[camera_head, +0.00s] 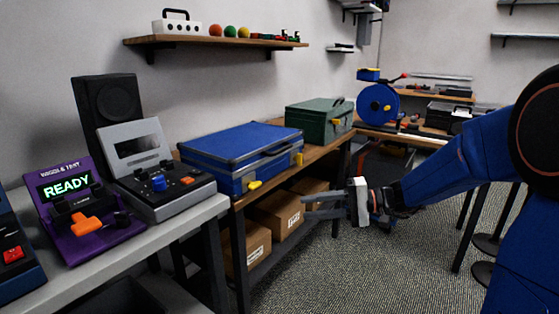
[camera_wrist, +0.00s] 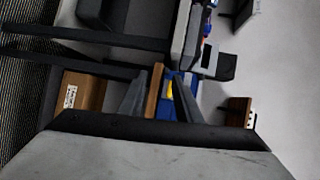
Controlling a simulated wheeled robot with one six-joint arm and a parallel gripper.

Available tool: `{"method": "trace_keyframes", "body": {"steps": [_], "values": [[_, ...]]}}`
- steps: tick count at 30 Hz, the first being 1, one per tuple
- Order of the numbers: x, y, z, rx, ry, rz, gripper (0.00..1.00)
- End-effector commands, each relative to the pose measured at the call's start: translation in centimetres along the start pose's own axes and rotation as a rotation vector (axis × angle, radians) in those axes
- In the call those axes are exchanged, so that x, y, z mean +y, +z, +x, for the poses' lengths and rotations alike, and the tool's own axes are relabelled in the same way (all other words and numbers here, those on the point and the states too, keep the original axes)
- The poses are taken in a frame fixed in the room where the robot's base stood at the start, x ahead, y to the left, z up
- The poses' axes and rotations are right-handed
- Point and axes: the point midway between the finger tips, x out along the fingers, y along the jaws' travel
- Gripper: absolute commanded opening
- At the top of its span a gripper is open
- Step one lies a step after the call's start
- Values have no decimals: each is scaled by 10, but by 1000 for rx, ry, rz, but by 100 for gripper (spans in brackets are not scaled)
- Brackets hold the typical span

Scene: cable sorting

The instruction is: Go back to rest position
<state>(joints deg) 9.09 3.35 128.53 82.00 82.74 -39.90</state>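My gripper (camera_head: 310,206) is stretched out to the left, in front of the wooden workbench and apart from it. Its two fingers are apart, with nothing held between them. In the wrist view the fingers of my gripper (camera_wrist: 160,90) also stand apart. The bench edge and part of the blue case (camera_wrist: 165,104) show beyond them. My blue arm reaches in from the right in the head view.
The blue case (camera_head: 238,150) and a green case (camera_head: 318,118) lie on the workbench (camera_head: 325,155). Cardboard boxes (camera_head: 277,214) sit below. A purple tester reading READY (camera_head: 68,185) and a grey device (camera_head: 160,180) stand at left. Carpet (camera_head: 330,275) is clear.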

Motion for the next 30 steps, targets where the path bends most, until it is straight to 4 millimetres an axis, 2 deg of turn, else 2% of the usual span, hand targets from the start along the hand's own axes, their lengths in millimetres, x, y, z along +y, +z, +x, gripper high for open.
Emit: {"method": "trace_keyframes", "body": {"steps": [1,6,15,21,30], "values": [[0,20,1,-21,50,-8,31],[15,75,-4,-73,233,-23,31],[50,154,-34,-96,557,-80,31],[74,193,-66,-63,767,-142,31],[101,231,-125,51,1056,-264,31]]}}
